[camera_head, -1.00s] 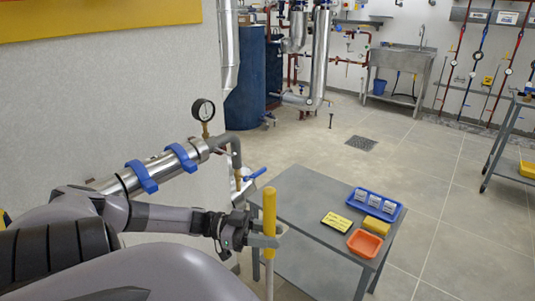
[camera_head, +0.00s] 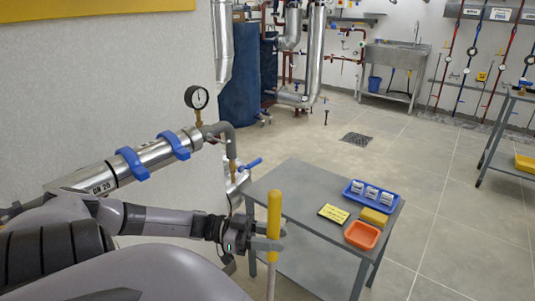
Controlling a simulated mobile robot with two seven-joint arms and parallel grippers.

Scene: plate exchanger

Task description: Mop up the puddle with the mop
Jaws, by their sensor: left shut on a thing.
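My left gripper (camera_head: 268,243) is shut on the mop handle, whose yellow grip (camera_head: 274,215) stands nearly upright, with a pale shaft (camera_head: 270,280) below it. The gripper holds the handle in front of the grey table's near left side. The mop's head is below the picture's edge and is hidden. No puddle shows in this view. My right gripper is not in view.
A pipe with blue clamps (camera_head: 132,163) and a gauge (camera_head: 197,97) is at left. Floor beyond is open, with a drain (camera_head: 357,139).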

